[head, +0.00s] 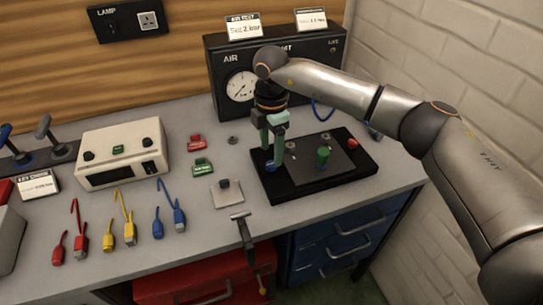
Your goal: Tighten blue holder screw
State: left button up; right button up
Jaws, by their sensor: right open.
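My right gripper (271,157) reaches down over the left part of a black plate (292,189), its greenish fingers pointing at the blue holder screw (269,167). The fingers are open. The blue screw shows just below the fingertips and is partly hidden by them; I cannot tell whether they touch it. A green holder screw (322,156) stands upright to the right on the plate, and a red one (352,144) sits near its right edge. My left gripper is not in view.
The AIR test box (222,62) with a dial stands behind the plate. A grey block (229,193) lies to the left. A T-handled tool (241,228) is at the bench's front edge. Coloured leads and a cream box (122,153) occupy the left side.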

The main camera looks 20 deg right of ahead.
aim_at(271, 164)
notch_tip(271, 164, up, 9)
jog(key=b, duration=0.1)
jog(key=shift+r, duration=0.2)
dwell(0.4)
